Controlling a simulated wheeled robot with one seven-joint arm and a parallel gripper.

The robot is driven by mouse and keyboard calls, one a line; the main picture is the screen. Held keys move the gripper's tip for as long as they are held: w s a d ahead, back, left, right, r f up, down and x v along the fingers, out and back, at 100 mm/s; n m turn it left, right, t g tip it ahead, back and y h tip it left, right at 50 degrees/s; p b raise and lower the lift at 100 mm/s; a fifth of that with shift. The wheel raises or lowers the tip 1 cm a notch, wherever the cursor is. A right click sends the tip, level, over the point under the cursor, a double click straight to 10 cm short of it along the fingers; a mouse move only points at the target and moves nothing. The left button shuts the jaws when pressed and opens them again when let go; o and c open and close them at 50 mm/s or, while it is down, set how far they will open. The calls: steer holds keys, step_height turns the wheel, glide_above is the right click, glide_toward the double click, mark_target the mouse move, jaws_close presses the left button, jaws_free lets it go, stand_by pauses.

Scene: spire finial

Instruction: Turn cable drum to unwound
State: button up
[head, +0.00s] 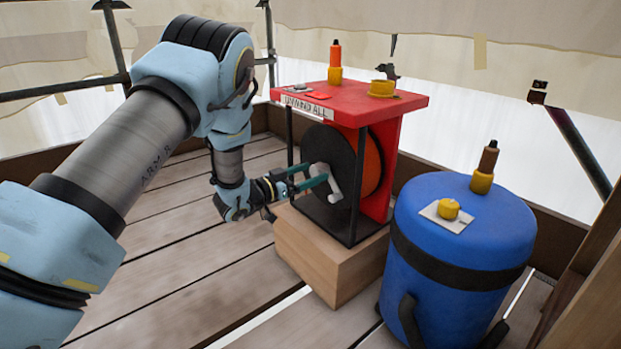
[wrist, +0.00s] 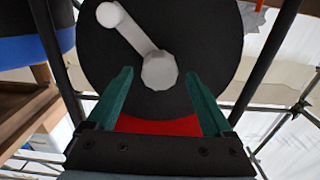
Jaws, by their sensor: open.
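The cable drum (head: 342,155) stands in a red frame (head: 390,104), with a black round side facing my gripper and orange behind it. A label on the frame's top edge (head: 307,107) seems to read "UNWIND ALL". A pale grey crank (head: 332,187) sits on the drum's face. In the wrist view, its hub (wrist: 160,70) lies just beyond my fingertips, and its arm slants to a round knob (wrist: 110,15) at upper left. My gripper (head: 318,177) has green fingers, open on either side of the hub's line (wrist: 157,76). I cannot tell whether they touch the crank.
The frame stands on a wooden block (head: 340,265). A blue barrel (head: 460,245) with a black band and small yellow items on its lid stands close at right. An orange-and-yellow item (head: 335,60) stands on the frame's top. Plank floor (head: 180,270) is clear at left.

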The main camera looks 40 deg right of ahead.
steer(key=shift+d, duration=0.2)
steer(key=shift+s, duration=0.1)
jaws_close()
stand_by(0.5)
